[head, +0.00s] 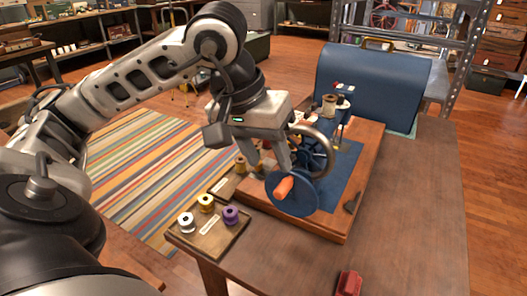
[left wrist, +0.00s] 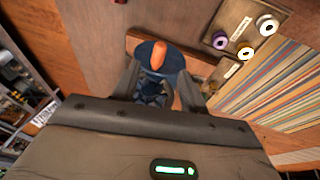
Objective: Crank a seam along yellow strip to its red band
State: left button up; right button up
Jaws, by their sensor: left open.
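A hand-cranked sewing machine stands on a wooden base (head: 325,222) on the table. Its blue crank disc (head: 302,203) carries an orange handle (head: 284,188), and a spoked handwheel (head: 326,150) is behind it. My left gripper (head: 272,166) is open, pointing down just behind and above the handle. In the left wrist view the orange handle (left wrist: 158,57) and blue disc (left wrist: 145,49) show beyond and between the spread fingers (left wrist: 157,88); I see no grip on the handle. The yellow strip and its red band cannot be made out. My right gripper is out of view.
A wooden tray (head: 213,243) with white, yellow and purple spools sits at the table's left corner. A blue domed case (head: 372,88) stands behind the machine. A small red object (head: 349,284) lies at the front edge. The table's right side (head: 420,200) is clear.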

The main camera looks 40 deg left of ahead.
aim_at(280, 188)
pick_arm(q)
jog(key=b+x, duration=0.3)
jog(key=x, duration=0.4)
jog(key=shift+w+d+f+b, duration=0.1)
jog(key=shift+f+b, duration=0.2)
jog(key=shift+w+f, duration=0.1)
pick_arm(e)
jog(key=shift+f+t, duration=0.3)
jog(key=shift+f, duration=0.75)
pick_arm(q)
jog(key=c, duration=0.8)
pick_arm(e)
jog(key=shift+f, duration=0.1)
